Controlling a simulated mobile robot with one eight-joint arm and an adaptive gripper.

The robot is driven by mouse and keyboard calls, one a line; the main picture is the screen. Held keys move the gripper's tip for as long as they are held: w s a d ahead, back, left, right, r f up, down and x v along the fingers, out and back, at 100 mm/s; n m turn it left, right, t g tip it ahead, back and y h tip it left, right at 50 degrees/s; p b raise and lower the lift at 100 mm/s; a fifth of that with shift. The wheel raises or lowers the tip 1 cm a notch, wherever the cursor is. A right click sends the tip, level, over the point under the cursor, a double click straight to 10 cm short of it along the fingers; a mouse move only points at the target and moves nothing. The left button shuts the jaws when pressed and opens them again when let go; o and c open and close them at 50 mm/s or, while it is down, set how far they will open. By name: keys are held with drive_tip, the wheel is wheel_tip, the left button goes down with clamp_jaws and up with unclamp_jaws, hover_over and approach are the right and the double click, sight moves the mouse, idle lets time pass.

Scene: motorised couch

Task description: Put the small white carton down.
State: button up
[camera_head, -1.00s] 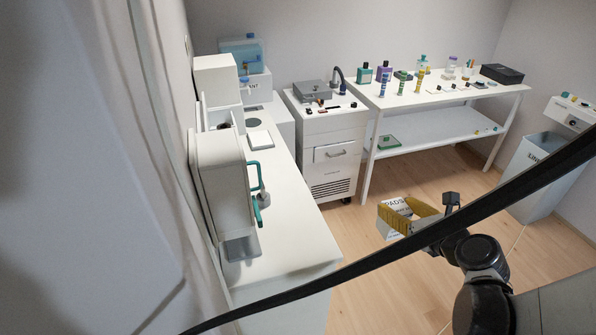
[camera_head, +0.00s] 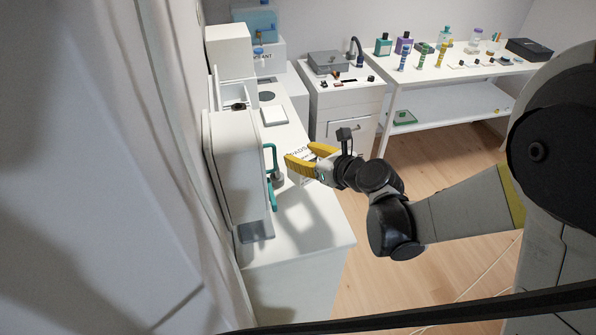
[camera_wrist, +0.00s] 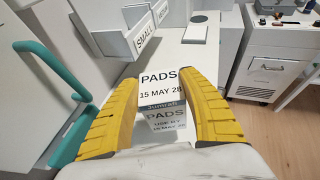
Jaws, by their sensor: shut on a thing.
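The small white carton (camera_head: 303,158) is printed "PADS" and a date, and it sits between the yellow fingers of my gripper (camera_head: 299,155). In the wrist view the carton (camera_wrist: 162,92) fills the space between both fingers (camera_wrist: 158,84), which press its sides. The carton is over the white counter (camera_head: 297,250), beside the teal handle. A shadow lies on the counter below the arm. The gap between carton and counter cannot be judged exactly.
The teal handle (camera_head: 273,178) on the white cabinet (camera_head: 236,165) is close to the left of my gripper; it also shows in the wrist view (camera_wrist: 62,85). A white pad (camera_head: 274,115) lies farther back. The counter's front part is clear.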

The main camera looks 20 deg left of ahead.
drive_tip(key=shift+a+f, duration=0.45)
drive_tip(key=shift+a, duration=0.1)
wheel_tip(320, 180, down, 4)
drive_tip(key=shift+b, duration=1)
drive_tip(key=shift+r, duration=0.15)
drive_tip(key=o, duration=0.7)
drive_tip(key=shift+f, duration=0.2)
drive_tip(key=o, duration=0.4)
drive_tip(key=shift+o, duration=0.2)
